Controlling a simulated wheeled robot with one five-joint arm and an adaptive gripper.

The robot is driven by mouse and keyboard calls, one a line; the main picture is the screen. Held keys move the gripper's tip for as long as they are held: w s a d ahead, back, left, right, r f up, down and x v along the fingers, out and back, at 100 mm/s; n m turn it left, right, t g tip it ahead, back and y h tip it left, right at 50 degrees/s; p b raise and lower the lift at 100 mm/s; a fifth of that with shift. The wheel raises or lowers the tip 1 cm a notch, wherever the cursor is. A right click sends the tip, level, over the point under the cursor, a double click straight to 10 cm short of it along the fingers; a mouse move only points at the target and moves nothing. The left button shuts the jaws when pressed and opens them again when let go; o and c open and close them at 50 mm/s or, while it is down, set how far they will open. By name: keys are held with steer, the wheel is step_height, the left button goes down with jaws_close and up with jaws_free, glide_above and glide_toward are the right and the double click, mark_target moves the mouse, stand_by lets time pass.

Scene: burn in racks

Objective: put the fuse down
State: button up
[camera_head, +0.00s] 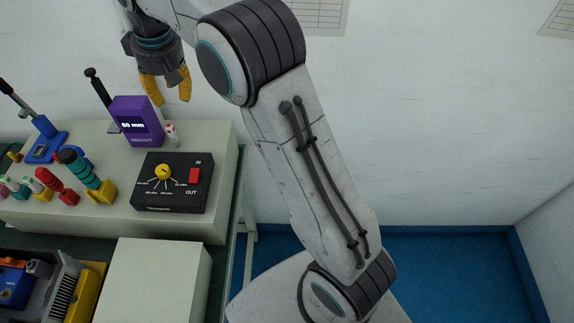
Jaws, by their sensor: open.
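My gripper (171,98) is at the upper left, with its yellow fingers apart and pointing down. Nothing shows between them. A small pale cylinder with a reddish band (171,135), which looks like the fuse, stands upright on the pale bench top (222,150), beside the purple block. It is below the fingers in the picture and apart from them. I cannot tell the exact height of the gripper above it.
The purple block (136,122) reads "60 mm". A black box (172,183) with a yellow knob and red switch stands in front. Coloured handles (86,170) and a blue lever tool (45,140) stand at left. A pale box (152,280) is below. Blue floor (450,270) lies open at right.

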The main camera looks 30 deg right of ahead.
steer(key=s+d+r+m+t, duration=0.1)
steer(key=s+d+r, duration=0.25)
steer(key=s, duration=0.35)
steer(key=s+d+r+m, duration=0.1)
steer(key=s+d+r, duration=0.1)
steer(key=s+d, duration=0.4)
steer(key=s+d+f, duration=0.1)
steer(key=s+f, duration=0.1)
steer(key=s, duration=0.6)
steer(key=s+d+f+m+t, duration=0.1)
steer(key=s+d+f, duration=0.1)
steer(key=s, duration=0.7)
steer(key=shift+f+m, duration=0.3)
steer(key=shift+f, duration=0.45)
steer(key=shift+s+f+t, duration=0.3)
steer(key=shift+s+f, duration=0.1)
steer(key=shift+s, duration=0.15)
steer(key=shift+c, duration=0.7)
